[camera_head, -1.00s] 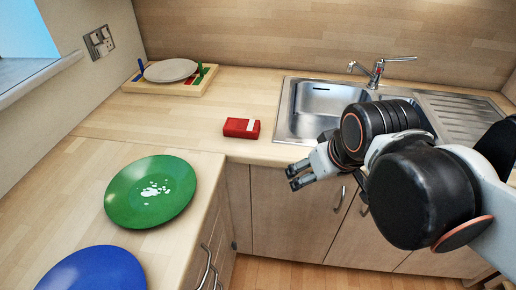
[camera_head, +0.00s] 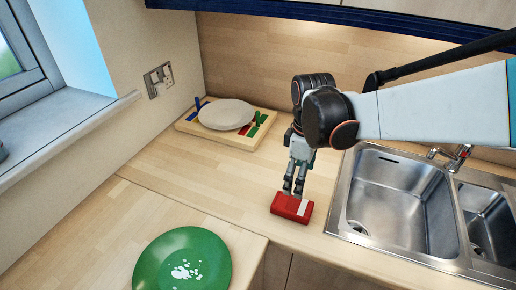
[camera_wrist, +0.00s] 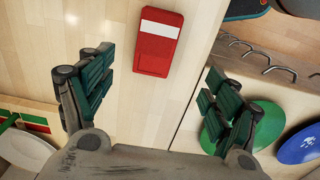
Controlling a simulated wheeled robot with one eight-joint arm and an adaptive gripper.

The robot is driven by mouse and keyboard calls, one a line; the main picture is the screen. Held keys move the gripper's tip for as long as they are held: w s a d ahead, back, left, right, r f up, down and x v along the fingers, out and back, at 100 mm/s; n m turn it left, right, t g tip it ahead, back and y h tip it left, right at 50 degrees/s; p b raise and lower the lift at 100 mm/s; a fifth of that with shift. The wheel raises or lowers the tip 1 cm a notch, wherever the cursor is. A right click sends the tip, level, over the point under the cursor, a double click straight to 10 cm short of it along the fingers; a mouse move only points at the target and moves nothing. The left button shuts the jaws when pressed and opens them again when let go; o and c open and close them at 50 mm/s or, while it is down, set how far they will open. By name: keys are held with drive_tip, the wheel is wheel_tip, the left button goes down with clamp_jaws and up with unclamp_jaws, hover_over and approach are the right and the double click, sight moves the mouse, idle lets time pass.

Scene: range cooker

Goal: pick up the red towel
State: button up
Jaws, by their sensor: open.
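The red towel (camera_head: 292,207) is a small folded red block with a white patch. It lies on the wooden counter left of the sink. In the wrist view the towel (camera_wrist: 157,42) lies ahead of the fingers, between their lines. My gripper (camera_head: 294,191) points down just above and behind the towel in the head view. In the wrist view my gripper (camera_wrist: 155,92) is open, with its fingers wide apart and nothing between them. Whether a fingertip touches the towel cannot be told.
A steel sink (camera_head: 400,195) with a tap (camera_head: 455,157) is on the right. A green plate (camera_head: 183,262) with white marks lies at the front left. A white plate (camera_head: 226,114) rests on a wooden board (camera_head: 185,124) at the back. The counter left of the towel is clear.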

drive_tip(key=b, duration=0.3)
hover_over(295, 205)
drive_tip(key=f, duration=0.8)
drive_tip(key=shift+s+a+f, duration=0.15)
drive_tip(key=shift+s+f, duration=0.1)
drive_tip(key=shift+w+d+f+b, duration=0.1)
drive_tip(key=shift+f+b, duration=0.45)
drive_tip(key=shift+f, duration=0.8)
drive_tip(key=shift+w+d+f+b, duration=0.1)
drive_tip(key=shift+f+b, duration=0.45)
drive_tip(key=shift+f, duration=0.75)
drive_tip(key=shift+r, duration=0.1)
drive_tip(key=shift+c, duration=0.6)
drive_tip(key=c, duration=1)
